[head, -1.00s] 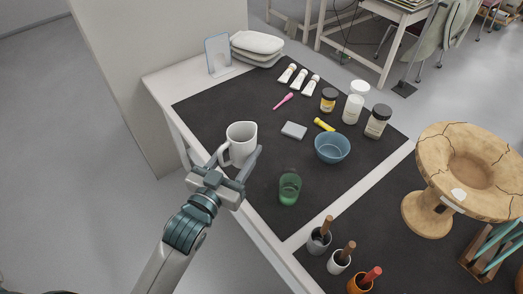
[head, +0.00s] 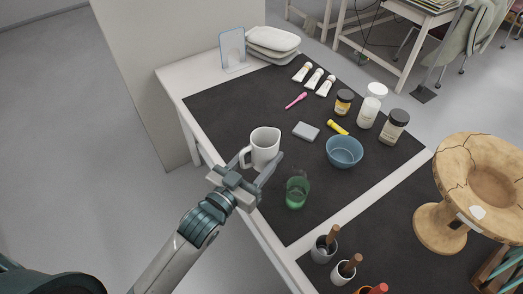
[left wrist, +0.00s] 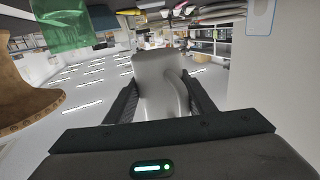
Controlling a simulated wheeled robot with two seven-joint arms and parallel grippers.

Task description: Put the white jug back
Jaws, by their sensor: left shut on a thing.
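The white jug (head: 265,146) is upright over the near left part of the dark mat in the head view, its handle to the left. My left gripper (head: 262,166) is shut on it from the near side, with a finger on either side of the body. In the left wrist view the jug (left wrist: 155,80) fills the space between the dark fingers of my left gripper (left wrist: 158,95), its handle towards the camera. I cannot tell whether its base touches the mat. My right gripper is not in view.
A green glass (head: 297,191) stands close to the right of the jug. A blue bowl (head: 344,152), grey block (head: 306,131), yellow tube (head: 338,127) and several jars lie beyond. A cracked tan footed vessel (head: 440,226) stands right. The mat's back left (head: 225,110) is clear.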

